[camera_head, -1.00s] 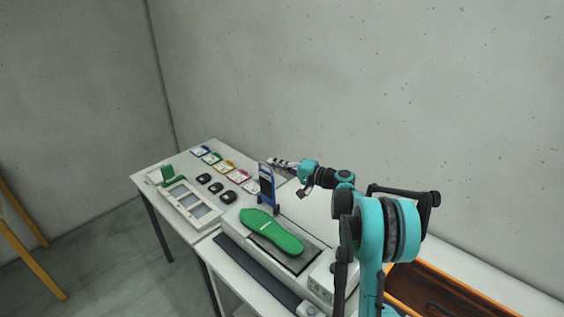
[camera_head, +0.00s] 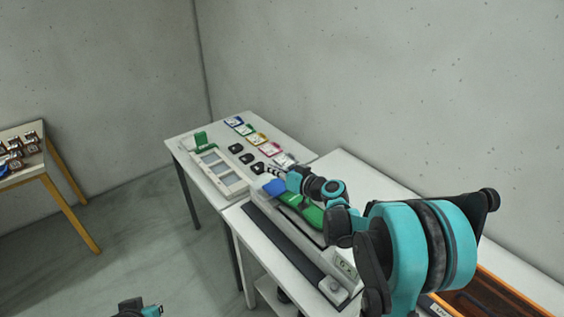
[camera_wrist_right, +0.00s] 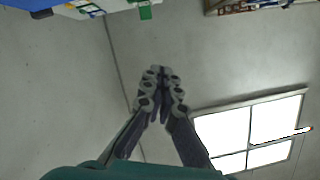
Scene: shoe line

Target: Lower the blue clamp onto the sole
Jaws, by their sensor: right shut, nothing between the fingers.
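The green sole (camera_head: 311,215) lies on its fixture on the near bench, partly hidden by my right arm. The blue clamp (camera_head: 272,187) shows as a flat blue patch over the sole's far left end; whether it touches the sole is hard to tell. My right gripper (camera_head: 270,170) is just above and behind the clamp, apart from it in the picture. In the right wrist view its fingers (camera_wrist_right: 159,82) are together with nothing between them. A dark and teal part of my left arm shows at the bottom edge of the head view; its jaws cannot be made out.
A white frame tray (camera_head: 232,186) and several dark pieces (camera_head: 246,158) lie on the far table, with coloured cards (camera_head: 256,139) behind. An orange-edged box (camera_head: 508,293) is at the right. A wooden table (camera_head: 22,177) with several items stands at the left.

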